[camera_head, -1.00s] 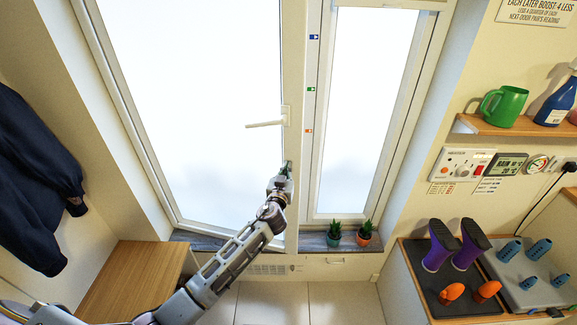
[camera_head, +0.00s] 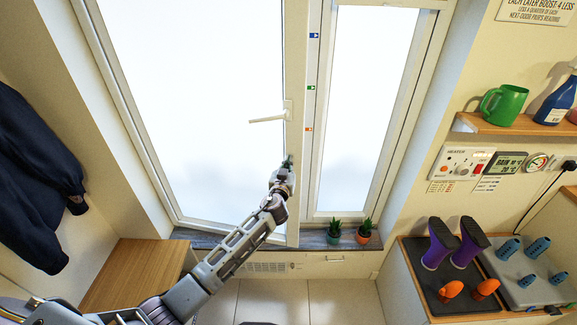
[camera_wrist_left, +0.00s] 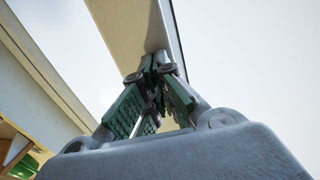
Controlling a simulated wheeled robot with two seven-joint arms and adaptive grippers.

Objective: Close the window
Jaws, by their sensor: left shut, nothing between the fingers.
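The window has a large left sash (camera_head: 185,110) with frosted bright glass and a cream frame. Its white handle (camera_head: 267,119) lies nearly level, pointing left from the sash's right upright. My left gripper (camera_head: 289,160) is shut and empty, with its tips at that upright, below the handle. In the left wrist view its green-padded fingers (camera_wrist_left: 155,65) meet at the cream sash edge (camera_wrist_left: 130,25); I cannot tell whether they touch it. The sash looks slightly off its frame, but the gap is hard to judge. My right gripper is out of view.
A narrower right pane (camera_head: 365,110) stands beside a post with coloured marks. Two small potted plants (camera_head: 334,232) (camera_head: 364,231) sit on the sill. A dark jacket (camera_head: 35,180) hangs at left above a wooden bench (camera_head: 135,275). Shelves and boots (camera_head: 440,245) are at right.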

